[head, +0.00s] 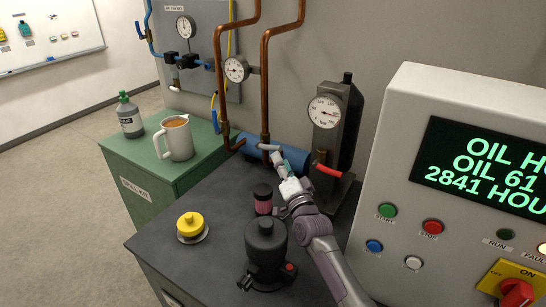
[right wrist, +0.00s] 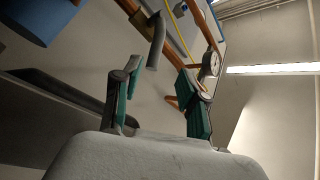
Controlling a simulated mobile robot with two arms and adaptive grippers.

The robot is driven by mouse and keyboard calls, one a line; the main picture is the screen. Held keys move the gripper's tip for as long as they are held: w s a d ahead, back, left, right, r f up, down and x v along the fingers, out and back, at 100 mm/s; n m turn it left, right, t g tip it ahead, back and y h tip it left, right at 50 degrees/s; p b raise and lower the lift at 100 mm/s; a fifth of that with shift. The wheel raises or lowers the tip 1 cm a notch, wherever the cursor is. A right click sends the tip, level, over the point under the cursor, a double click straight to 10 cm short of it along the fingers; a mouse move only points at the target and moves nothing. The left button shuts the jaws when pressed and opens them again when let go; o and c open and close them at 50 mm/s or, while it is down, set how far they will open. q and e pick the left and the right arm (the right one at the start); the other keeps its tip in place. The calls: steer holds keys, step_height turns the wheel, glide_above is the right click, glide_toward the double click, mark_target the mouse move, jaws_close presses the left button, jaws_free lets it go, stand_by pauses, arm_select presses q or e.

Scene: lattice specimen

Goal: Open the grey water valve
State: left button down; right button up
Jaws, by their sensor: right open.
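The grey valve handle (head: 268,147) sits low on the right copper pipe, in front of a blue cylinder. It also shows as a grey bar (right wrist: 156,45) in the right wrist view, beyond and between the fingertips. My right gripper (head: 279,162) reaches in from the lower right, close to the handle. Its teal-padded fingers (right wrist: 160,95) are open with nothing between them. Whether a finger touches the handle I cannot tell. My left gripper is in neither view.
A red handle (head: 328,171) on the dark gauge unit (head: 331,140) is just right of my gripper. The control box (head: 400,130) rises at right.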

mark_target(273, 148)
steer(key=w+b, duration=0.1)
steer(key=w, duration=0.1)
steer(key=w+a+b, duration=0.1)
steer(key=w+b, duration=0.3)
steer(key=shift+a+f, duration=0.1)
steer(key=shift+a, duration=0.25)
steer(key=shift+w+a, duration=0.1)
steer(key=shift+w, duration=0.2)
steer(key=shift+w+a+r+b, duration=0.1)
steer(key=shift+w+r+b, duration=0.1)
steer(key=shift+r+b, duration=0.2)
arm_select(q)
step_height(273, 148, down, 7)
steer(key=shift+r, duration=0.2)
arm_select(e)
steer(key=shift+c, duration=0.3)
jaws_close()
